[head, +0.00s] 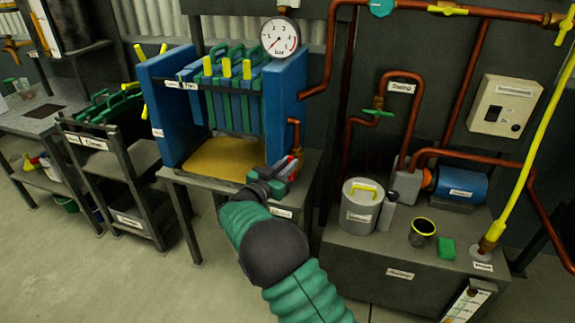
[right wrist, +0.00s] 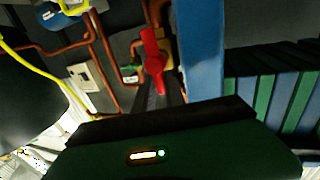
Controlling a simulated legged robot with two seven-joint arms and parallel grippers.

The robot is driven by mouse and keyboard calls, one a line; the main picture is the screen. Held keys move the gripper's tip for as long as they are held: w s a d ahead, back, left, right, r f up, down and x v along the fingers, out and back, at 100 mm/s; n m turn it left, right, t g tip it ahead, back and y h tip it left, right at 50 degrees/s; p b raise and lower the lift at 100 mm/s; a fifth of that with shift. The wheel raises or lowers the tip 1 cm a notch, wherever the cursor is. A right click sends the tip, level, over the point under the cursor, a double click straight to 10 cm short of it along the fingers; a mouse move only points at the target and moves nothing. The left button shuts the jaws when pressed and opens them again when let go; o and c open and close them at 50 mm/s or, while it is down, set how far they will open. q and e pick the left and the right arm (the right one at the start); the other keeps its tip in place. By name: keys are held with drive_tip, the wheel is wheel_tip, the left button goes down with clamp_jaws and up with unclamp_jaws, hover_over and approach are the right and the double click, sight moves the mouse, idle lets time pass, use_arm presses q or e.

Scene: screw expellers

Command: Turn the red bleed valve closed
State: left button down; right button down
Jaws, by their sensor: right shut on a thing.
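The red bleed valve handle (right wrist: 153,62) shows in the right wrist view, just beyond my gripper body. In the head view a small part of the red handle (head: 292,160) shows at the right foot of the blue filter press. My right gripper (head: 290,170) reaches it from the front and is shut on the red handle. Its fingers partly hide the handle, so its exact angle is hard to tell. A copper pipe (head: 294,135) rises just behind the handle. My left gripper is not in view.
The blue press frame (head: 288,95) stands directly left of the valve, with green and blue plates and a yellowish tray (head: 225,158) below. To the right, a bench (head: 350,238) holds a lidded pot (head: 361,207), a dark cup (head: 422,232), a green block (head: 447,248) and a blue motor (head: 460,185).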

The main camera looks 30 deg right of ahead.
drive_tip(key=shift+s+d+f+m+t+y+b, duration=0.4)
drive_tip(key=shift+m+y+b, duration=0.35)
drive_tip(key=shift+m, duration=1.75)
drive_tip(key=shift+s+d+f+m+t+y+b, duration=0.25)
drive_tip(key=shift+s+f+m+y+b, duration=0.45)
drive_tip(key=shift+m, duration=1.8)
drive_tip(key=shift+s+d+f+m+t+y+b, duration=0.1)
drive_tip(key=shift+d+f+m+t+y+b, duration=0.65)
drive_tip(key=shift+m, duration=1.75)
drive_tip(key=shift+a+r+g+y, duration=0.3)
drive_tip(key=shift+a+r, duration=0.1)
drive_tip(key=shift+r, duration=0.05)
drive_tip(key=c, duration=1.4)
unclamp_jaws()
drive_tip(key=shift+r, duration=0.1)
